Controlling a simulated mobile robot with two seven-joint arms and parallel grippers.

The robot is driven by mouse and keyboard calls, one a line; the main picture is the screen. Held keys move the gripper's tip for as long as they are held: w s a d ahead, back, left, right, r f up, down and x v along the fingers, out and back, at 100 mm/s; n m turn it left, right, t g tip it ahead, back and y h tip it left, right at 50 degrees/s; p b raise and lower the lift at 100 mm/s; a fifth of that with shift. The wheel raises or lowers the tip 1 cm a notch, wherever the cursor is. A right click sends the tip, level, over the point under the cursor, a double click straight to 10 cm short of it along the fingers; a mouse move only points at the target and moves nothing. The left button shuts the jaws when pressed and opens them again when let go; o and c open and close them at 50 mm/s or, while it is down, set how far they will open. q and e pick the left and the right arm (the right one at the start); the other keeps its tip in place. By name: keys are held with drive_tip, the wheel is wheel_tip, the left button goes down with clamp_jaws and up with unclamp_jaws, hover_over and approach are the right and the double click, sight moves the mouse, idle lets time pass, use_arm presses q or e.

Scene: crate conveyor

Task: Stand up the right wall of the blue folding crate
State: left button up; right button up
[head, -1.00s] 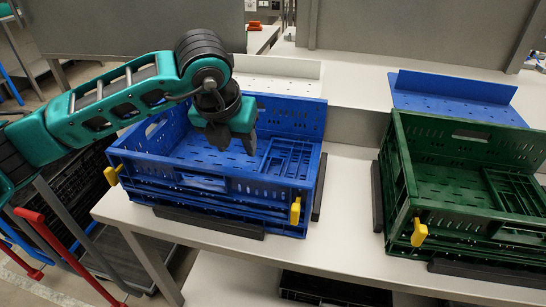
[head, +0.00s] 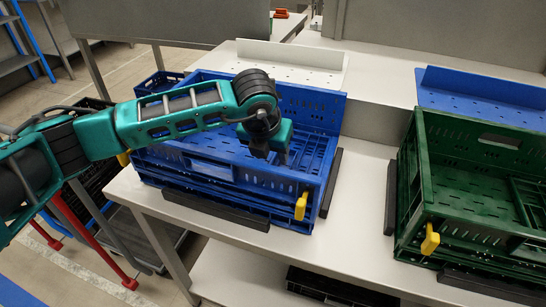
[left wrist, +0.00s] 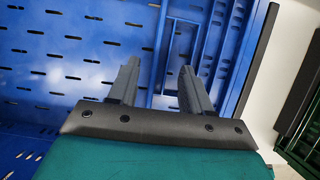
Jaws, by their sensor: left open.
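The blue folding crate (head: 225,196) stands on the white table, with its back wall (head: 312,104) upright. Its right wall (head: 318,150) lies folded down inside, over the right part of the floor. My left gripper (head: 272,153) is open and empty above the inside of the crate, close to the folded wall. In the left wrist view, the open fingers (left wrist: 158,72) point toward the left part of the slotted folded wall (left wrist: 205,45). My arm hides much of the crate's left side. My right gripper is not in view.
A green crate (head: 425,210) stands to the right, with a dark bar (head: 391,198) by its left side. Dark bars also lie along the blue crate's front (head: 215,210) and right side (head: 331,183). Yellow latches (head: 301,206) stick out at the front. Bare table (head: 358,200) separates the crates.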

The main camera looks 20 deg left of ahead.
use_arm(q)
drive_tip(key=shift+x, duration=1.4)
drive_tip(key=shift+c, duration=0.3)
clamp_jaws()
